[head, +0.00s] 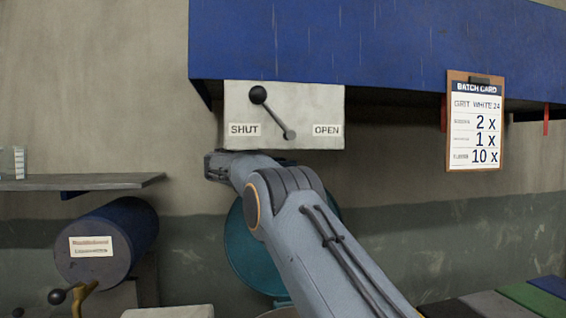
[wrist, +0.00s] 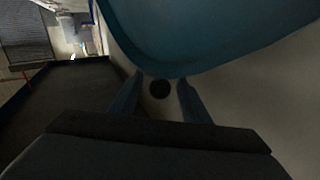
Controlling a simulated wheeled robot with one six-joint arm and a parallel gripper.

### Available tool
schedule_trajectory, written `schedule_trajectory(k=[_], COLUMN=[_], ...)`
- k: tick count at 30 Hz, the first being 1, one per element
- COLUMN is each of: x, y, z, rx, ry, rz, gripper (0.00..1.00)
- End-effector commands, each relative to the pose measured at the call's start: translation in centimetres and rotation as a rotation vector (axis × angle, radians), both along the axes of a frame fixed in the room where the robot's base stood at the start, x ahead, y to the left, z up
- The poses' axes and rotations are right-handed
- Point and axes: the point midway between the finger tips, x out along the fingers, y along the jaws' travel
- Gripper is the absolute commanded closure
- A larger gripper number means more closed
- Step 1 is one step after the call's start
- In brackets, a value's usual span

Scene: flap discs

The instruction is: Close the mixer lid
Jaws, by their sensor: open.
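A teal round piece (head: 238,250), which looks like the mixer lid standing raised, is behind my arm in the head view and partly hidden by it. A teal curved rim (wrist: 190,45) fills the top of the wrist view. My gripper (wrist: 160,80) is open, its two fingers just below that rim. In the head view my gripper's fingers are not clearly visible. A lever with a black ball knob (head: 258,95) leans up and left on the SHUT/OPEN plate (head: 315,105).
A blue hood (head: 370,45) overhangs the plate. A batch card (head: 475,120) hangs at right. A grey shelf (head: 90,182) and a dark blue drum (head: 120,235) are at left. A brass handle with a black knob (head: 57,296) is at lower left.

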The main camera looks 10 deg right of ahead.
Motion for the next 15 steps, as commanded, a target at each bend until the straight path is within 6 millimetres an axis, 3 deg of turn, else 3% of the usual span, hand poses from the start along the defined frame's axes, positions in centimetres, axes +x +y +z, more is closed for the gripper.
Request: schedule_trajectory(k=[4, 12, 15], x=[0.01, 0.00, 0.00], y=[0.02, 0.05, 0.06], z=[-0.03, -0.03, -0.03], rx=[0.000, 0.000, -0.001], ry=[0.000, 0.000, 0.001], rz=[0.000, 0.001, 0.001], gripper=[0.57, 1.00, 1.00])
